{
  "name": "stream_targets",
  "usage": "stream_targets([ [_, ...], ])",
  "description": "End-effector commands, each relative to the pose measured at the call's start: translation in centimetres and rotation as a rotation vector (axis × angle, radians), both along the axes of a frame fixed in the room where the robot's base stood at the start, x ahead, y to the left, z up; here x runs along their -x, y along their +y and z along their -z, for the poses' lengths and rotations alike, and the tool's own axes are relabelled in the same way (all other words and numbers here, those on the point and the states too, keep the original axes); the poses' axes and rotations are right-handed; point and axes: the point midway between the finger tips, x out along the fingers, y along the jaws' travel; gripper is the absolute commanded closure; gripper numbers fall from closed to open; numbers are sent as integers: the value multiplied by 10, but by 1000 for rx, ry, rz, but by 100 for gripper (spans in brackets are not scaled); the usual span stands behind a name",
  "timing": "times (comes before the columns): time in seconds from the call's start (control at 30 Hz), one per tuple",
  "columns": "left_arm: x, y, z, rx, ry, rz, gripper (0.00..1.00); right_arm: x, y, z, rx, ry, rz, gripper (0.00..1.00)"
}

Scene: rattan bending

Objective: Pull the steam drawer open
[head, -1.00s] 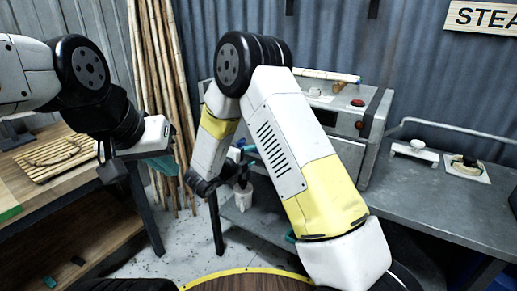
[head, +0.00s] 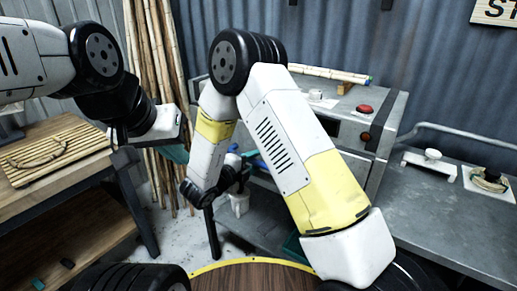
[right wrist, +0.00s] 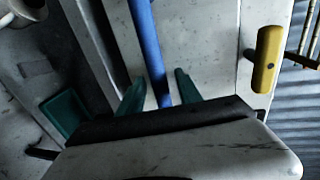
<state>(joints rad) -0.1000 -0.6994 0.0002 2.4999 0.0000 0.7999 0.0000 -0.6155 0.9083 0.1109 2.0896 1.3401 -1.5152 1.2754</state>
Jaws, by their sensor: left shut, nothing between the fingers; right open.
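The grey metal steam box (head: 385,108) stands on the back bench in the head view, with red buttons on its front. My right arm covers much of its front, so how far the drawer is open cannot be told. In the right wrist view, a long blue bar (right wrist: 148,40) that looks like a handle runs between the two teal fingertips of my right gripper (right wrist: 158,80). This gripper is open; whether it touches the bar is unclear. My left gripper (head: 176,151) is shut and empty, held at the left near the bamboo poles, away from the box.
A yellow handle (right wrist: 267,60) shows at the right of the right wrist view. Bamboo poles (head: 158,80) lean on the wall. A wooden table (head: 75,185) with a slatted mat stands left. The grey bench (head: 440,215) holds a white clamp-like fixture (head: 430,163). A white cup (head: 238,204) sits below.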

Motion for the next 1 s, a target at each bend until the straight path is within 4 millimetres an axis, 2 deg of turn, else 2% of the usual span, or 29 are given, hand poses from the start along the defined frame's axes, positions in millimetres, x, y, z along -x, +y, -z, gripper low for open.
stream_targets([
  [0.27, 0, 0, 0, 0, -1, 0, 100, 2, 1, 0, 0, 0, -1, 59],
  [0.37, 0, 0, 0, 0, -1, 0, 100, 2, 1, 0, -1, -1, -1, 74],
  [0.5, 0, 0, 0, 0, -1, 0, 100, 2, 1, 0, -1, -1, -1, 100],
  [1.0, 0, 0, 0, 0, 0, 0, 100, 1, 1, 0, -2, 0, -1, 100],
])
